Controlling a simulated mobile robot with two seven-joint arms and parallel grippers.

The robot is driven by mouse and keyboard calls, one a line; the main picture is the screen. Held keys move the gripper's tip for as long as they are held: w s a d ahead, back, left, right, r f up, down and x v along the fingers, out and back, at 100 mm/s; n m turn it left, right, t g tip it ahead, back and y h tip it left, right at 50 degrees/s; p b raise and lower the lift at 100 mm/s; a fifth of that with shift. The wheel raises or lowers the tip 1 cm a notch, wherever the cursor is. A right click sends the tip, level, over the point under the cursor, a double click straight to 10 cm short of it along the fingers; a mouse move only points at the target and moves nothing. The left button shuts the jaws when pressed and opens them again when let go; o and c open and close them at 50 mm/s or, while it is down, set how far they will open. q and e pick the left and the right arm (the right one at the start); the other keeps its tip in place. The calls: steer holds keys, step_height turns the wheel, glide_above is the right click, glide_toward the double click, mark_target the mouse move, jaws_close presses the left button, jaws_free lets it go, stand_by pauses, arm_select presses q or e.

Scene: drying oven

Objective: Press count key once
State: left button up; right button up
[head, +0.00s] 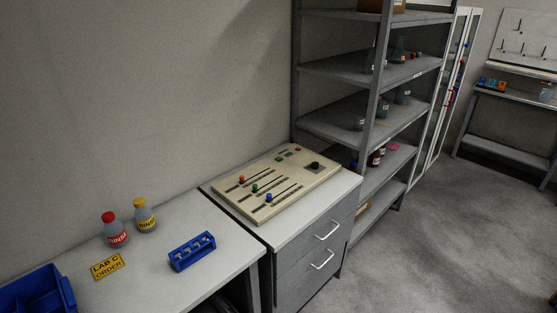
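A beige control panel (222,188) lies on top of a grey drawer cabinet (311,229) in the middle of the head view. It has three slots with an orange knob (241,179), a green knob (254,187) and a blue knob (268,197). Toward its far end are a small green key (281,157), a small red key (297,147) and a black round knob (314,166). Labels are too small to read, so I cannot tell which one is the count key. Neither of my grippers shows in this view.
Left of the panel, a white table (215,271) holds a blue rack (192,251), red-capped (114,232) and yellow-capped (144,216) bottles, a yellow sign (107,266) and a blue bin (35,296). A grey shelf unit (335,69) with glassware stands behind the panel. Floor at right is clear.

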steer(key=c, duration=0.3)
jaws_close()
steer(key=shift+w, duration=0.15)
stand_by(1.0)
